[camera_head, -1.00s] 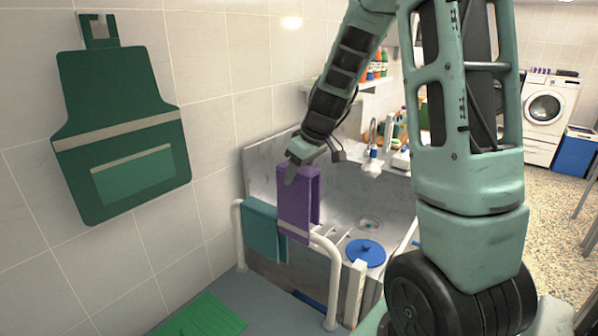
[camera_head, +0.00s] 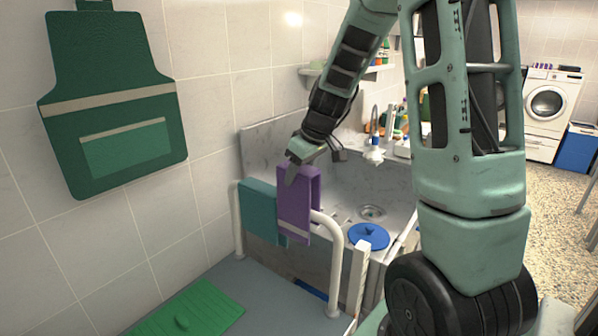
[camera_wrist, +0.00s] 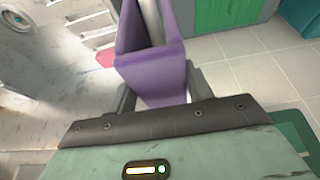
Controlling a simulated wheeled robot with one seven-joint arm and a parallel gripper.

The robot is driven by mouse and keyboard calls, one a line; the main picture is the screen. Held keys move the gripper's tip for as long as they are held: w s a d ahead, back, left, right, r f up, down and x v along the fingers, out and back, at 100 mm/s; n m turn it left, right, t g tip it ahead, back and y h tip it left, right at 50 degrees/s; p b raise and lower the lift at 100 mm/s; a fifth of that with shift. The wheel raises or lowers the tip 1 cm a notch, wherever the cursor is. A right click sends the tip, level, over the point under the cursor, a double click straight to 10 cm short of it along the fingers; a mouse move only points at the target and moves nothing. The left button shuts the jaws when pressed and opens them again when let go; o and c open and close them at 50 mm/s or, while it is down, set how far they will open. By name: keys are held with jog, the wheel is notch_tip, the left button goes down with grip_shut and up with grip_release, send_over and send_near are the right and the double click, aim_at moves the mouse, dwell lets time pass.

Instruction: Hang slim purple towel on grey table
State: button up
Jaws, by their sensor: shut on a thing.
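The slim purple towel (camera_head: 296,210) is folded over with its flaps hanging down, at the white rail (camera_head: 331,232). My gripper (camera_head: 292,176) is shut on its upper part. In the wrist view the towel (camera_wrist: 150,70) sits between my fingers (camera_wrist: 160,88), and a white bar (camera_wrist: 153,18) shows between its flaps. The towel's fold stands above rail height; whether it touches the rail is hidden. A flat grey surface (camera_head: 262,290) lies low at the front; I cannot tell if it is the grey table.
A teal towel (camera_head: 258,212) hangs on the rail just left of the purple one. A marble sink (camera_head: 345,185) and a round blue lid (camera_head: 368,237) are behind and right. A green board (camera_head: 185,314) lies on the grey surface. A green apron (camera_head: 115,115) hangs on the tiled wall.

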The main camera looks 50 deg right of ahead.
jog(key=shift+f+b, duration=4.65)
jog(key=shift+f, duration=0.1)
jog(key=o, duration=1.4)
jog(key=shift+c, duration=0.2)
jog(key=a+v, duration=0.1)
jog(key=v, duration=1.6)
jog(key=shift+d+r, duration=0.2)
jog(key=shift+d, duration=0.3)
jog(key=shift+s, duration=0.1)
